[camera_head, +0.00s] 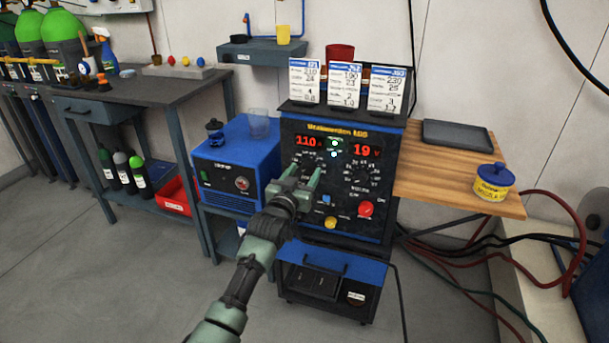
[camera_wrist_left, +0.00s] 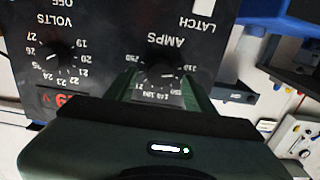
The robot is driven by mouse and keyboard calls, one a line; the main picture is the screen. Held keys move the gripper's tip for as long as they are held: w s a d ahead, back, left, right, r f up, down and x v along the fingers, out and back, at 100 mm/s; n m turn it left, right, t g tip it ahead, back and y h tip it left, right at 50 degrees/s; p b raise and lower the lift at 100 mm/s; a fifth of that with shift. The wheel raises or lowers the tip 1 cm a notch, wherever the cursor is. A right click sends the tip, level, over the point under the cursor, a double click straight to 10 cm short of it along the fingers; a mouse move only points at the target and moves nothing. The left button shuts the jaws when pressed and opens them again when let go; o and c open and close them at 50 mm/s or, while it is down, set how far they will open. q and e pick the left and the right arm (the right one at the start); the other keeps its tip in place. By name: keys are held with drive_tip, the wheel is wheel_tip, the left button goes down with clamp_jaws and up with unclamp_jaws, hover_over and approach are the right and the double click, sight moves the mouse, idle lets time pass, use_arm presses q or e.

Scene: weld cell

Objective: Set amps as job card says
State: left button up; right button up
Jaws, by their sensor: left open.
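The welder (camera_head: 340,215) has a black front panel with red displays. The left display (camera_head: 308,141) reads 110 and the right one (camera_head: 366,150) reads 19. My left gripper (camera_head: 304,175) is open in front of the panel's left dial. In the left wrist view the picture is upside down, and the AMPS knob (camera_wrist_left: 160,75) lies between my two open fingers; I cannot tell if they touch it. The VOLTS knob (camera_wrist_left: 58,54) is beside it, clear of the fingers. Three job cards (camera_head: 345,87) stand on top, with top numbers seeming to read 210, 190 and 230. My right gripper is out of view.
A red button (camera_head: 365,209) and yellow button (camera_head: 330,222) sit low on the panel. A blue box unit (camera_head: 238,165) stands left of the welder. A wooden shelf (camera_head: 430,178) at right holds a tray (camera_head: 456,135) and a yellow-blue tin (camera_head: 494,181). Hoses lie at right.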

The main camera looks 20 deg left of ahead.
use_arm(q)
drive_tip(key=shift+w, duration=0.4)
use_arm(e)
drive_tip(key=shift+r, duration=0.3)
use_arm(q)
clamp_jaws()
